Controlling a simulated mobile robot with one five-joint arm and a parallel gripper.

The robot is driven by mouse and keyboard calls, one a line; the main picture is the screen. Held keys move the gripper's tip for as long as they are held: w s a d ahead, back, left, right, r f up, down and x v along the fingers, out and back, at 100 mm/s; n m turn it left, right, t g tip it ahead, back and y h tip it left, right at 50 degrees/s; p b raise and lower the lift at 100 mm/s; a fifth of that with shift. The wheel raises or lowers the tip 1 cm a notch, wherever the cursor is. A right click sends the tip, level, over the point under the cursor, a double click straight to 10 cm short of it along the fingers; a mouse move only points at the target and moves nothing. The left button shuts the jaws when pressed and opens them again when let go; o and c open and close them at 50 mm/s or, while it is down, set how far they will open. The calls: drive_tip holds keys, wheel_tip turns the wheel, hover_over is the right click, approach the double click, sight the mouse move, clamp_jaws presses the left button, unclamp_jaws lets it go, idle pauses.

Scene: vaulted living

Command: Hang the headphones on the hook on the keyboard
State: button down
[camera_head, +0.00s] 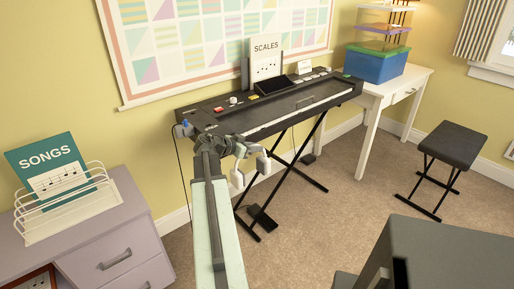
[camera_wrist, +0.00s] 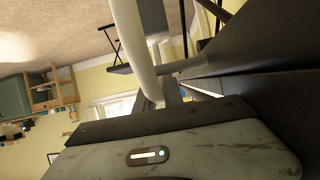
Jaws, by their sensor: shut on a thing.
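The black keyboard (camera_head: 285,105) stands on an X-shaped stand against the wall. My gripper (camera_head: 238,147) is at its front left side, shut on the white headphones (camera_head: 262,163). The ear cups hang below and right of my gripper, apart from the floor. In the wrist view the white headband (camera_wrist: 132,45) curves up from my fingers (camera_wrist: 167,95), and the dark keyboard underside (camera_wrist: 275,55) fills the right. A small blue-topped piece (camera_head: 185,124) sits at the keyboard's left end; I cannot tell whether it is the hook. My arm covers part of that end.
A lilac drawer unit (camera_head: 115,235) with a wire rack and songbook stands at left. A white desk (camera_head: 395,88) with stacked boxes is right of the keyboard. A black stool (camera_head: 455,143) and a dark piece of furniture (camera_head: 445,250) stand at right.

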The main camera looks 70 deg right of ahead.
drive_tip(key=shift+w+d+f, duration=0.1)
drive_tip(key=shift+w+f, duration=0.05)
drive_tip(key=shift+w, duration=0.25)
drive_tip(key=shift+w+d+f, duration=0.1)
drive_tip(key=shift+w+f, duration=0.05)
drive_tip(key=shift+w, duration=0.25)
drive_tip(key=c, duration=1.4)
unclamp_jaws()
drive_tip(key=shift+o, duration=0.2)
drive_tip(key=p+v, duration=0.1)
drive_tip(key=v, duration=0.1)
drive_tip(key=p+v, duration=0.2)
drive_tip(key=v, duration=0.1)
drive_tip(key=s+p+v, duration=0.1)
drive_tip(key=v, duration=0.2)
drive_tip(key=shift+a+r+p, duration=0.2)
drive_tip(key=shift+r+p, duration=0.1)
drive_tip(key=shift+p, duration=0.1)
